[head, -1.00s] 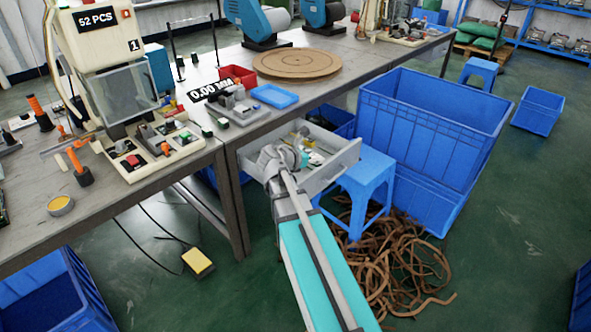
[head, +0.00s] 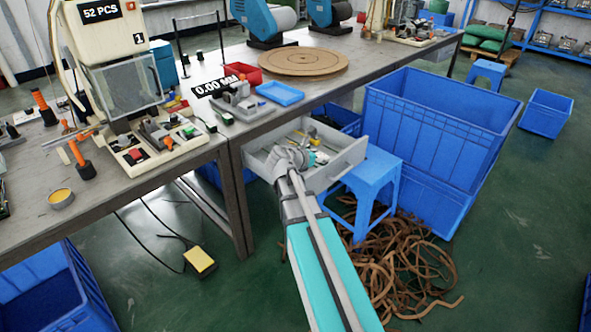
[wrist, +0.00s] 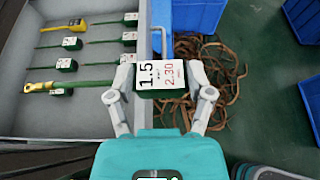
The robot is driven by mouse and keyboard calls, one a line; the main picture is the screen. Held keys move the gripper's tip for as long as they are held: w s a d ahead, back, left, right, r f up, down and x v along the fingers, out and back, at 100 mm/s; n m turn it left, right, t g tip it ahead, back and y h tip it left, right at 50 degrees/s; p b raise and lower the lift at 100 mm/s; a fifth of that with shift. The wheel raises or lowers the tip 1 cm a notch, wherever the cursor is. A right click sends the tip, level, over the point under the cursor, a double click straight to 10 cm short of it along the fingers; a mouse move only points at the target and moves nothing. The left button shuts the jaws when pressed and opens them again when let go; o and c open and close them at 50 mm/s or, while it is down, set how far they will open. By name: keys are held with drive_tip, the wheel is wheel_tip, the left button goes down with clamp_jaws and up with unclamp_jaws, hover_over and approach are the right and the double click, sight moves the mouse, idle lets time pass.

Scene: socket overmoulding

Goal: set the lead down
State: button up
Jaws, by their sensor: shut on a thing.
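My gripper (wrist: 161,82) is shut on a dark green block (wrist: 146,94) with a white label reading 1.5 and 2.30. The fingers press the block from left and right. In the wrist view the block shows near the drawer's wall; its height above it is hard to tell. In the head view my gripper (head: 289,158) is at the open grey drawer (head: 343,160) under the bench, and the block cannot be made out. Several green labelled pieces with thin rods (wrist: 66,65) lie in the drawer, one with a yellow handle (wrist: 40,87).
A blue stool (head: 373,172) stands right beside the drawer, with large blue crates (head: 430,125) behind it. Brown strips (head: 410,265) are heaped on the floor. The bench (head: 205,160) above carries a press, a red bin and a blue tray (head: 280,93).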

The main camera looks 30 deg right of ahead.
drive_tip(key=w+a+f+b, duration=0.4)
drive_tip(key=w+f+b, duration=0.3)
drive_tip(key=w, duration=0.3)
drive_tip(key=shift+a+f+b, duration=0.15)
drive_tip(key=shift+f+b, duration=0.15)
drive_tip(key=shift+f, duration=0.25)
drive_tip(key=shift+w+a+f+b, duration=0.1)
drive_tip(key=shift+w+f+b, duration=0.1)
drive_tip(key=shift+f+b, duration=0.8)
drive_tip(key=shift+w+a+f+b, duration=0.1)
drive_tip(key=shift+w+f+b, duration=0.1)
drive_tip(key=shift+f+b, duration=0.8)
drive_tip(key=shift+f+b, duration=0.6)
